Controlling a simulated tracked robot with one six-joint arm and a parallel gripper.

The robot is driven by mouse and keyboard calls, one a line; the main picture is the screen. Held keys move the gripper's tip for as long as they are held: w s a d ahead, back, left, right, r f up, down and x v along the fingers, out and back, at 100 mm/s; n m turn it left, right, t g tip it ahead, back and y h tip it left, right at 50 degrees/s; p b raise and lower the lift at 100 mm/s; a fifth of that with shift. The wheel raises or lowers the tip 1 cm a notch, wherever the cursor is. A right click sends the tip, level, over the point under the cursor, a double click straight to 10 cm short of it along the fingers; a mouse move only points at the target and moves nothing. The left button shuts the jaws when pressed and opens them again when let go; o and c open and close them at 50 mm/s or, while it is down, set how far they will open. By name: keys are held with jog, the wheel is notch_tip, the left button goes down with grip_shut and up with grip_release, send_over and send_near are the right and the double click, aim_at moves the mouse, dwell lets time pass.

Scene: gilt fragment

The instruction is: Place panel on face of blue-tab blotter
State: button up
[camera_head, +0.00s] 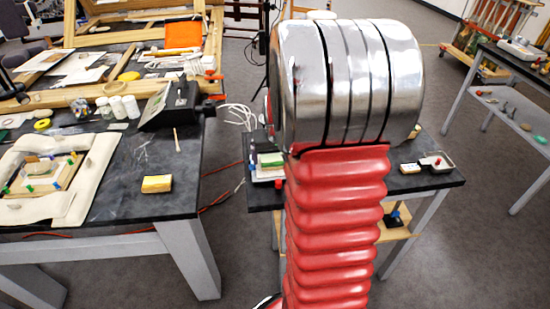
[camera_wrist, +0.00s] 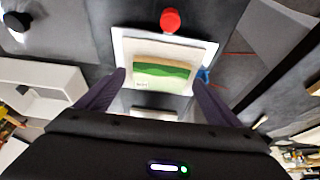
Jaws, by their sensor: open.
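In the wrist view a panel (camera_wrist: 162,74) painted with green hills under a tan band lies on a pale sheet (camera_wrist: 207,46). A small white label shows at its lower left. A red round knob (camera_wrist: 170,20) stands at the sheet's far edge, and a blue tab (camera_wrist: 203,75) shows at its right edge. My gripper (camera_wrist: 158,76) is open, its dark fingers on either side of the panel with gaps, holding nothing. I cannot tell its height above the panel. In the head view my arm hides the gripper; a green-topped piece (camera_head: 270,160) shows left of the arm.
A white open tray (camera_wrist: 78,82) lies left in the wrist view. In the head view the small dark table (camera_head: 440,182) bears a small box (camera_head: 410,168) and a white dish (camera_head: 437,161). The left bench (camera_head: 120,210) bears a yellow block (camera_head: 157,184) and a padded frame (camera_head: 85,190).

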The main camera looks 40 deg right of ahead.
jog(key=v, duration=1.1)
jog(key=shift+s+a+r, duration=0.1)
jog(key=shift+a, duration=0.05)
dwell(0.4)
jog(key=s+a+r+n+t, duration=0.1)
jog(key=a+r, duration=0.1)
jog(key=a, duration=0.6)
jog(key=s+a+r+n, duration=0.2)
jog(key=a, duration=0.5)
jog(key=s+a+n+y, duration=0.1)
jog(key=s+a+n, duration=0.1)
jog(key=s+a, duration=0.2)
jog(key=s+a+n+t+y, duration=0.1)
jog(key=s+a, duration=0.4)
jog(key=a, duration=0.5)
jog(key=shift+s+r+n, duration=0.3)
jog(key=shift+r+n, duration=0.1)
jog(key=shift+r, duration=0.05)
